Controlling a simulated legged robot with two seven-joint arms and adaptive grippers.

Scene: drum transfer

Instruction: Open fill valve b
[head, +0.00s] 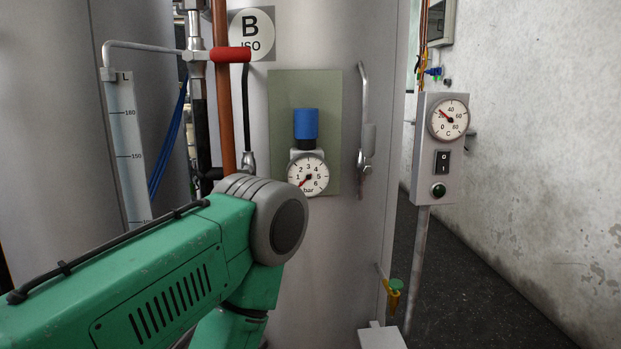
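The tank marked "B ISO" (250,33) stands in the middle. A valve with a red lever handle (231,54) sits at the upper left of this tank, beside the label. It looks like fill valve b, though no text names it. Its handle lies level, pointing right, across the upright pipework and in front of the copper pipe. My green arm (170,270) comes in from the lower left and bends at a grey joint below the valve. The arm's lower part drops out of the picture. Neither gripper shows.
A pressure gauge (308,174) with a blue knob (305,124) is on the tank's front. A metal handle (364,125) stands right of it. A control box (437,150) stands on a post at right. A level scale (128,150) is at left.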

